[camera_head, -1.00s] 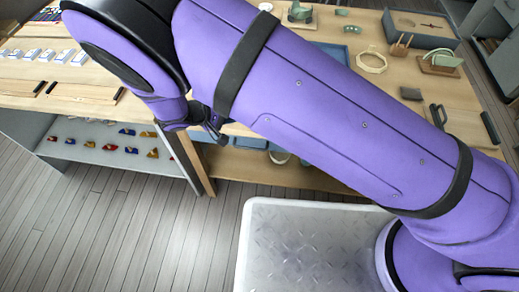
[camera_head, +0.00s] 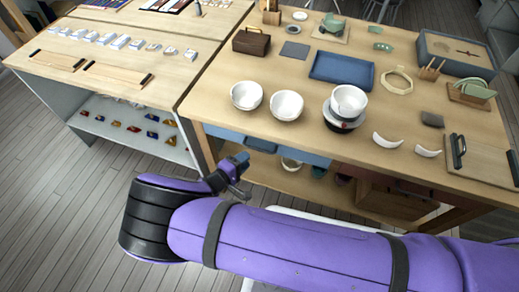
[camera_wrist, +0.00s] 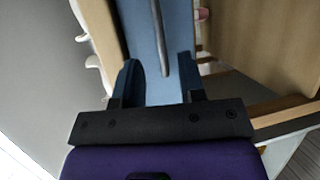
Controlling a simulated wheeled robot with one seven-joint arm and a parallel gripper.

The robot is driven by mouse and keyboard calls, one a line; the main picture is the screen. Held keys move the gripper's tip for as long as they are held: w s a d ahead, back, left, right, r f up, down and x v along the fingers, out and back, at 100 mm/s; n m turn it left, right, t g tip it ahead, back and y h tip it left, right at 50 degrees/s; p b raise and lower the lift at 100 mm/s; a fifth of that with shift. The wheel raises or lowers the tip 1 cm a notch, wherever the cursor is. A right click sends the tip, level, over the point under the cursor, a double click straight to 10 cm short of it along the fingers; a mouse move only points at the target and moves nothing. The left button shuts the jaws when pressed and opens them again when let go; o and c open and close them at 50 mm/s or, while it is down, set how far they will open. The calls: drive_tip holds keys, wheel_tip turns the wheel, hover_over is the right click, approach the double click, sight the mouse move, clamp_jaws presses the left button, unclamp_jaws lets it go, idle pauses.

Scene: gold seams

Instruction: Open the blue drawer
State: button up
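The blue drawer (camera_head: 303,155) has its front under the near edge of the wooden table, with a dark bar handle (camera_head: 261,145). It looks closed. In the wrist view the blue front (camera_wrist: 139,30) runs up the picture with the handle (camera_wrist: 160,38) along it. My gripper (camera_head: 238,163) is just in front of and a little left of the handle in the head view. In the wrist view my gripper (camera_wrist: 160,70) is open, its fingers wide apart. The handle's lower end appears between them, not gripped. The depth gap is hard to judge.
The wooden table (camera_head: 215,100) carries white bowls (camera_head: 286,106), a blue tray (camera_head: 342,70) and other dishes. A reddish-brown drawer (camera_head: 385,180) sits right of the blue one. An open shelf lies below. A second table (camera_head: 120,72) stands left. The floor at lower left is clear.

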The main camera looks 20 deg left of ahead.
sight(258, 149)
drive_tip(key=x, duration=0.8)
clamp_jaws()
